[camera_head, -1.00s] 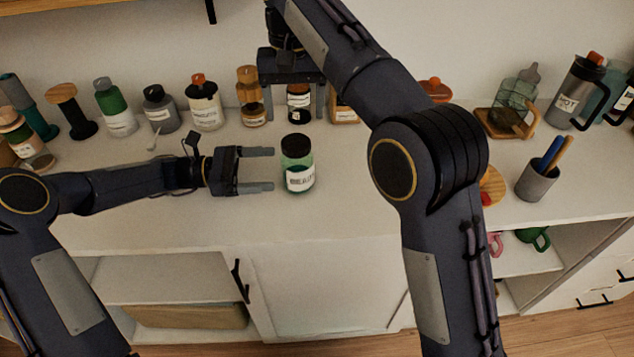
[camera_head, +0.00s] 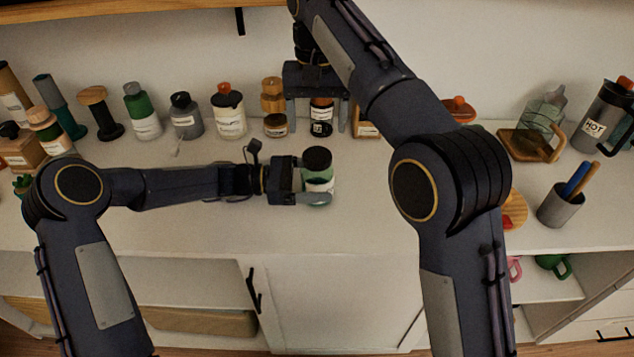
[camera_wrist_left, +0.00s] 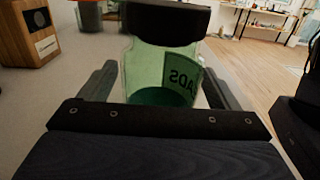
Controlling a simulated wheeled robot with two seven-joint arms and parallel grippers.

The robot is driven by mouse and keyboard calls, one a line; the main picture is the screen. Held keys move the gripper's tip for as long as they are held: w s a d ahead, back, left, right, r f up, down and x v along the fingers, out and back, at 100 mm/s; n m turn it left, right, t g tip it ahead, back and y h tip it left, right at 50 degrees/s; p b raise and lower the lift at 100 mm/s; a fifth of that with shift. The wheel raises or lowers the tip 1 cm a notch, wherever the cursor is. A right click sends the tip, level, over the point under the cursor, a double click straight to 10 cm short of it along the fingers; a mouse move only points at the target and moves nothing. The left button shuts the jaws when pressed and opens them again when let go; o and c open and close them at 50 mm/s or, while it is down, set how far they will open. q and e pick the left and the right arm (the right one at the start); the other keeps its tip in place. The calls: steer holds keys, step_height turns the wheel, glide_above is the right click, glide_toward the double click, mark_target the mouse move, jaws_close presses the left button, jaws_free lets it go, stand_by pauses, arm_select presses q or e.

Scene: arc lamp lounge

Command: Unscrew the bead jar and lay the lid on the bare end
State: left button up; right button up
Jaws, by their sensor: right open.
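The bead jar (camera_head: 319,188) stands upright on the pale cabinet top (camera_head: 180,228). My left gripper (camera_head: 314,186) is level with the jar body, one finger on each side. In the left wrist view the jar (camera_wrist_left: 150,70) fills the space between the fingers; whether they press on it is unclear. My right gripper (camera_head: 318,108) is open, pointing down at the back of the top. A small dark jar (camera_head: 321,118) shows between its fingers.
Several bottles, including a white one (camera_head: 229,115) and a green one (camera_head: 141,110), line the back. A pen cup (camera_head: 561,206) and a wooden tray (camera_head: 522,144) stand at the right. The front of the top is clear between left arm and right arm.

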mark_target(317, 154)
arm_select(q)
steer(key=c, duration=1.5)
steer(key=shift+c, duration=0.8)
jaws_close()
arm_select(e)
steer(key=shift+m, duration=0.4)
steer(key=m, duration=0.3)
steer(key=shift+m, duration=0.3)
steer(key=m, duration=0.5)
steer(key=shift+f, duration=0.1)
steer(key=m, duration=0.4)
steer(key=shift+m, duration=0.3)
steer(key=m, duration=0.3)
steer(key=shift+m, duration=0.3)
steer(key=shift+f, duration=0.45)
step_height(317, 154, down, 7)
steer(key=shift+r, duration=0.1)
